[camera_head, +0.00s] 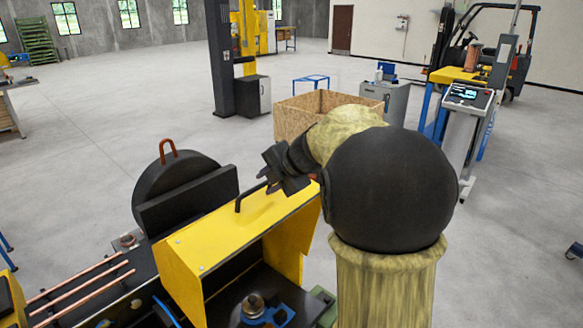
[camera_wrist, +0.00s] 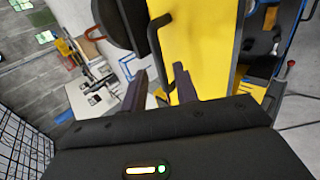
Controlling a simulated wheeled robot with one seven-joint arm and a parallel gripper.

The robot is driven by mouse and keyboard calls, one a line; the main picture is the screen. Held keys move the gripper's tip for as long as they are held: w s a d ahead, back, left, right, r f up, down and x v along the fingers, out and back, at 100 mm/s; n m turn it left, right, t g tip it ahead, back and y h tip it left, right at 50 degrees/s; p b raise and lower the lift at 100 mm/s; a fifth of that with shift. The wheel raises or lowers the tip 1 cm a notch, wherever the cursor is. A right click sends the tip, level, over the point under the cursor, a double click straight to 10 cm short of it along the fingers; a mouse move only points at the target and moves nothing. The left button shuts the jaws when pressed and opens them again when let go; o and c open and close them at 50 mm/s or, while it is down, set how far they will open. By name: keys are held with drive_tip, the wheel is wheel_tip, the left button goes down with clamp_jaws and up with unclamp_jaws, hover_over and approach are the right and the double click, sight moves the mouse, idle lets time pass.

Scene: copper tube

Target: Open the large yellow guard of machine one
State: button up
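The large yellow guard (camera_head: 235,228) sits over the machine at the lower middle of the head view, with dark machine parts showing under its near edge. A black bar handle (camera_head: 246,196) stands on its top face. My gripper (camera_head: 267,182) is just beside the handle, at its right end. In the wrist view the yellow guard (camera_wrist: 200,45) fills the upper middle. The handle (camera_wrist: 157,45) runs down to the space between the two fingertips of my gripper (camera_wrist: 160,72). The fingers are apart and do not visibly clamp the handle. Whether either finger touches it, I cannot tell.
A round black cover with a copper-coloured handle (camera_head: 175,185) stands left of the guard. Copper tubes (camera_head: 80,290) lie at the lower left. A wooden crate (camera_head: 300,115) stands behind my arm, and a control console (camera_head: 465,125) at the right.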

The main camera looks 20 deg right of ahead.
drive_tip(key=b+v, duration=0.2)
drive_tip(key=v, duration=0.9)
drive_tip(key=shift+r, duration=0.1)
